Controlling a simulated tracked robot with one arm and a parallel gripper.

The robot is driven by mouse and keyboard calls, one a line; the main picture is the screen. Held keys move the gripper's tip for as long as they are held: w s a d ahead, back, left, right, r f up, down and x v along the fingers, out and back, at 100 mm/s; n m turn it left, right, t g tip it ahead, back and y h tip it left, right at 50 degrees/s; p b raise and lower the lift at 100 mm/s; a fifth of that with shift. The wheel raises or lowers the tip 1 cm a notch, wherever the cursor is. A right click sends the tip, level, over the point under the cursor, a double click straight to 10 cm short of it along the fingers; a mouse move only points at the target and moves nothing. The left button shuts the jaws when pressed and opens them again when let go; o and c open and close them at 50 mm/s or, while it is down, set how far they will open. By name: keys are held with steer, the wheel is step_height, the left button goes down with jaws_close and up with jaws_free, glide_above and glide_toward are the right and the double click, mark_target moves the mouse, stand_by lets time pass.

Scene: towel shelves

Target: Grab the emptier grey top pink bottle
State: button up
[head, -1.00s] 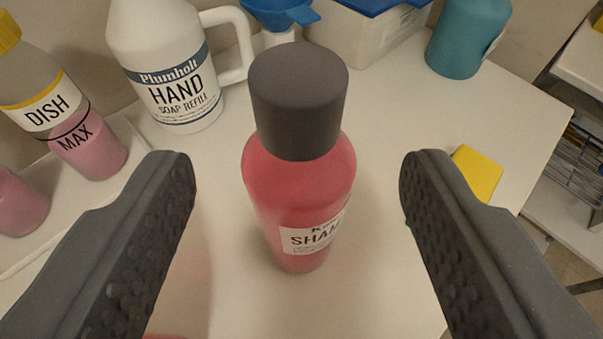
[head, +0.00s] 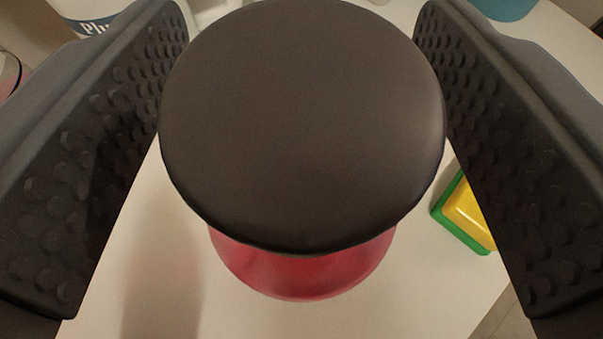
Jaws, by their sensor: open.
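The pink bottle (head: 300,277) stands upright on the white surface, seen from almost straight above. Its wide grey cap (head: 302,125) fills the middle of the view and hides most of the body and the label. My gripper (head: 302,30) is open, with one dark, bumpy finger on each side of the cap. The fingertips are close to the cap's sides; I cannot tell whether either touches. How full the bottle is does not show from here.
A yellow and green sponge (head: 470,215) lies to the right, partly behind the right finger. The white hand soap jug (head: 97,27) shows at the upper left, mostly hidden. A teal object (head: 503,8) is at the top right. The white surface in front of the bottle is clear.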

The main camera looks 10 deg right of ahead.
jaws_close()
steer(key=shift+r, duration=0.1)
